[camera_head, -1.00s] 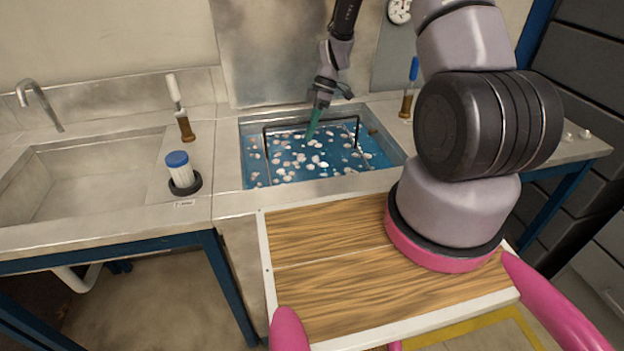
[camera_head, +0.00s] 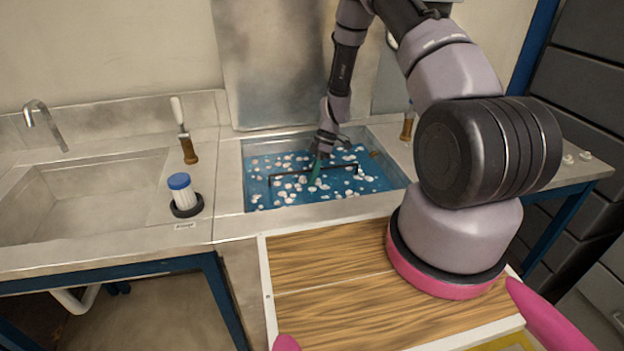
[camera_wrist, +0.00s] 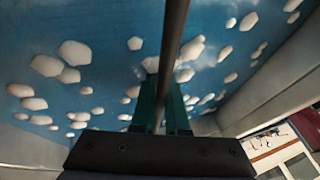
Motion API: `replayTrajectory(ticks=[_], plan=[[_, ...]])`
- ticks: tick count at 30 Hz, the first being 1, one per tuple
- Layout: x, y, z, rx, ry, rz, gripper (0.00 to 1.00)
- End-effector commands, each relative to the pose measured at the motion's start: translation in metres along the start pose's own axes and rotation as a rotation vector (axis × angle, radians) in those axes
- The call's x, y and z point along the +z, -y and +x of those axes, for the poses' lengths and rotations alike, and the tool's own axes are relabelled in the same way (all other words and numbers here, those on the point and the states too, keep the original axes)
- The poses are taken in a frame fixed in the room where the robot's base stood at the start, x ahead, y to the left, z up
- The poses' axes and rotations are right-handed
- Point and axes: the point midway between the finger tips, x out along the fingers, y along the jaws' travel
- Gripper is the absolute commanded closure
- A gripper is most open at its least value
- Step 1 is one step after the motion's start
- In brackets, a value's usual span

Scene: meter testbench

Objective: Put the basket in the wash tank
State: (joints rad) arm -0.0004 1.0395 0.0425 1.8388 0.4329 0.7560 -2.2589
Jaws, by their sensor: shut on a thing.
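The wash tank (camera_head: 231,185) is a steel basin set in the counter, full of blue liquid with white floating blobs. The basket shows only as its dark handle bar (camera_head: 285,176), low inside the tank near the liquid's surface. Its body is hidden under the liquid. My gripper (camera_head: 316,172), with teal fingers, is over the middle of the tank and shut on the handle. In the wrist view, the handle (camera_wrist: 174,45) runs between the teal fingers (camera_wrist: 160,105), with the liquid close behind.
An empty sink (camera_head: 90,195) with a tap (camera_head: 45,125) lies to the left. Another such tool (camera_head: 407,125) stands right of the tank.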

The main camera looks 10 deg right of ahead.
Motion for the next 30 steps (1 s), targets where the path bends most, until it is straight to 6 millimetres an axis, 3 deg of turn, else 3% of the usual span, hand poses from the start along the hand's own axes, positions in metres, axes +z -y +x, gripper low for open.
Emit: replayTrajectory(ticks=[1,3,14,17,30], plan=[[0.000,0.000,0.000,0.000,0.000,0.000,0.77],[0.000,0.000,0.000,0.000,0.000,0.000,0.58],[0.000,0.000,-0.004,0.001,-0.001,0.000,0.58],[-0.001,-0.001,-0.015,0.004,-0.001,-0.001,0.58],[0.000,-0.001,-0.102,0.004,0.000,-0.001,0.58]])
